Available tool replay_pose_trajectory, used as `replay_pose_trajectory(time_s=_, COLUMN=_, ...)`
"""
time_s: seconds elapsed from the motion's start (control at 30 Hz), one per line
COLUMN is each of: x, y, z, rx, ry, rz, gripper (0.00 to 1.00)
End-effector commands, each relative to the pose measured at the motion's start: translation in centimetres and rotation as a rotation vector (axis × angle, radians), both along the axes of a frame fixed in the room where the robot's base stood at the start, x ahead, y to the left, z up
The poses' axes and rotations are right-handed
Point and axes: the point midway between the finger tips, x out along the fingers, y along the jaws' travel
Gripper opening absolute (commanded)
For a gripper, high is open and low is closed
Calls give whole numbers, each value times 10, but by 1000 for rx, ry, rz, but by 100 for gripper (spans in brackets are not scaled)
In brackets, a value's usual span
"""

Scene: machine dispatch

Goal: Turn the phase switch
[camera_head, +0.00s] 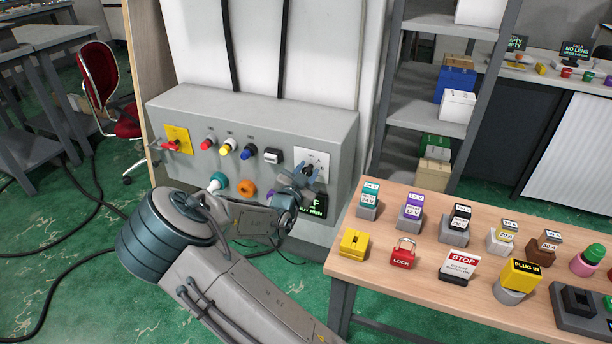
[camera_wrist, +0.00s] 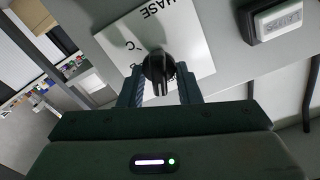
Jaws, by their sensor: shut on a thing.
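The phase switch is a black knob (camera_wrist: 157,68) on a white plate (camera_wrist: 201,38); the plate reads "PHASE" in the wrist view and sits at the right end of the grey machine panel (camera_head: 330,135). In the head view the plate (camera_head: 318,159) shows just above my gripper (camera_head: 304,174), which partly hides the knob. My gripper also shows in the wrist view (camera_wrist: 158,88), with one finger on each side of the knob, shut on it. The knob's pointer end lies between the fingers. The plate's lower marks are partly hidden.
Left of the plate are a white lamp button (camera_head: 273,155), blue, yellow and red buttons, and a yellow plate with a red handle (camera_head: 172,144). Below are teal and orange (camera_head: 247,188) sockets and a dark sign (camera_head: 318,205). A wooden table (camera_head: 380,268) with several parts stands at right.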

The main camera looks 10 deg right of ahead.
Motion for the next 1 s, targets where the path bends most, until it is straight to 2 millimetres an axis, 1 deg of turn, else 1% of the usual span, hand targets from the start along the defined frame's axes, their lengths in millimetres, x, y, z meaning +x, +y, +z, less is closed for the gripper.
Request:
replay_pose_trajectory(time_s=0.03, x=0, y=-1, z=-6, rx=34, ry=-22, rz=-1, gripper=8)
replay_pose_trajectory(time_s=0.3, x=-1, y=-2, z=-7, rx=206, ry=-139, rz=-1, gripper=8)
replay_pose_trajectory(time_s=0.5, x=-2, y=-2, z=-6, rx=302, ry=-204, rz=0, gripper=8)
replay_pose_trajectory(time_s=0.93, x=-2, y=-2, z=-2, rx=331, ry=-222, rz=1, gripper=8)
replay_pose_trajectory(time_s=0.97, x=-2, y=-2, z=-3, rx=331, ry=-222, rz=1, gripper=33)
replay_pose_trajectory(time_s=1.0, x=-2, y=-2, z=-2, rx=330, ry=-221, rz=1, gripper=35)
